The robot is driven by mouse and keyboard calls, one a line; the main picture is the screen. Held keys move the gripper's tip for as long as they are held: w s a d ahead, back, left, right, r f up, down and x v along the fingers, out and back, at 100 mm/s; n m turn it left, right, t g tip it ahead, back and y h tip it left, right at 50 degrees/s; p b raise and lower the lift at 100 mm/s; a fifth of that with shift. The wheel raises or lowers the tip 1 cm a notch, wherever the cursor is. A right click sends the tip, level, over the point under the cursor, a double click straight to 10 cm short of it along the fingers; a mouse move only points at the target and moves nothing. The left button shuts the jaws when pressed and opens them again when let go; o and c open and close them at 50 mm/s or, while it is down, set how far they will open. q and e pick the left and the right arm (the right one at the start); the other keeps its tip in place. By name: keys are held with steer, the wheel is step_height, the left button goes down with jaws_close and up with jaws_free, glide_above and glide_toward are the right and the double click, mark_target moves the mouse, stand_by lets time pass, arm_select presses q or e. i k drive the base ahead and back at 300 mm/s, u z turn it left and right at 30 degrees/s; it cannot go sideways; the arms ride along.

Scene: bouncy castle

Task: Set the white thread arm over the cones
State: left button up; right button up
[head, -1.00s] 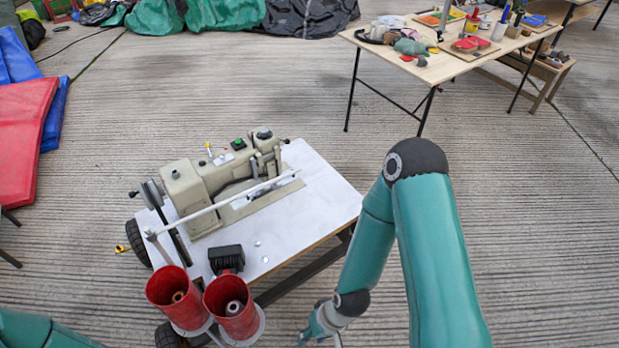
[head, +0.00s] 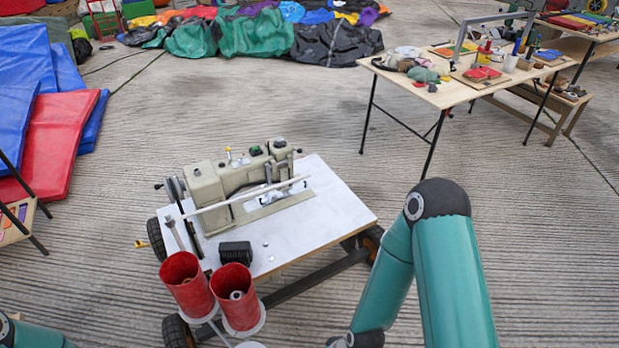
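The white thread arm (head: 245,196) is a thin pale rod lying at a slant in front of the sewing machine (head: 235,177). Its left end meets a short grey post (head: 174,232) at the table's left side. It points right across the machine, away from the cones. Two red cones, a left one (head: 184,283) and a right one (head: 240,309), stand on round white holders at the table's near left corner. My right arm comes up from the bottom right and bends down; its gripper is below the picture edge. Only a bit of my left arm shows at the bottom left.
The machine sits on a white wheeled table (head: 325,205). A black box (head: 235,253) lies by the cones. A wooden work table (head: 450,90) with tools stands at the back right. Red and blue mats (head: 62,140) lie at left. The ribbed floor between is clear.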

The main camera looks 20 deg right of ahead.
mark_target(170, 223)
steer(key=u, duration=0.15)
steer(key=i, duration=0.9)
steer(key=z, duration=0.1)
